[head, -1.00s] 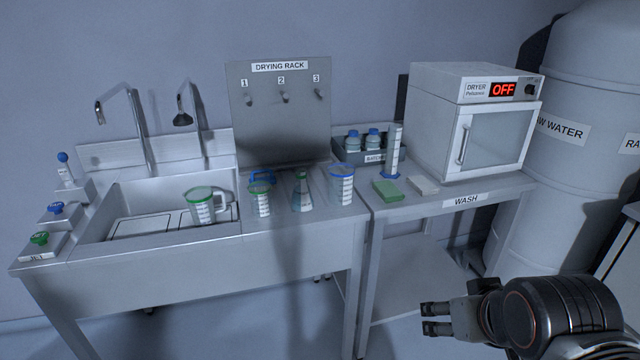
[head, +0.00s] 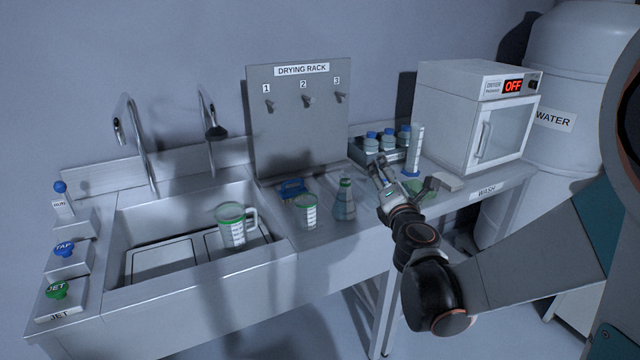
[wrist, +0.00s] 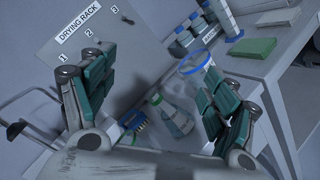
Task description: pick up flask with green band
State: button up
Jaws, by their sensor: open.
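The flask with the green band (head: 345,202) stands upright on the steel counter, right of a green-rimmed beaker (head: 306,212). My gripper (head: 405,174) is open and empty, to the right of the flask in the head view. In the wrist view the flask (wrist: 173,116) shows between my spread fingers (wrist: 155,92), nearer the right finger and apart from both. A blue-rimmed beaker (wrist: 194,64) stands just beyond the flask; my gripper largely hides it in the head view.
A blue brush (head: 291,188) lies behind the green-rimmed beaker. A green-rimmed jug (head: 235,228) is in the sink. Blue-capped bottles (head: 372,143), a measuring cylinder (head: 415,152), a green sponge (wrist: 252,49) and the dryer (head: 478,115) are further right. The drying rack (head: 300,125) stands behind.

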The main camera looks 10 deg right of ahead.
notch_tip(320, 180, down, 5)
jog(key=w+a+n+y, duration=0.2)
jog(key=w+a+n, duration=0.1)
jog(key=n, duration=0.3)
jog(key=n+g+y, duration=0.2)
jog(key=n+y, duration=0.1)
jog(key=n, duration=0.4)
send_near(348, 203)
jog(key=p+x, duration=0.2)
jog(key=x, duration=0.4)
jog(key=shift+w+f, duration=0.15)
jog(key=shift+b+x, duration=1.05)
jog(key=shift+x, duration=2.2)
jog(key=shift+a, duration=0.1)
jog(key=shift+c, duration=0.4)
jog(key=c, duration=1.3)
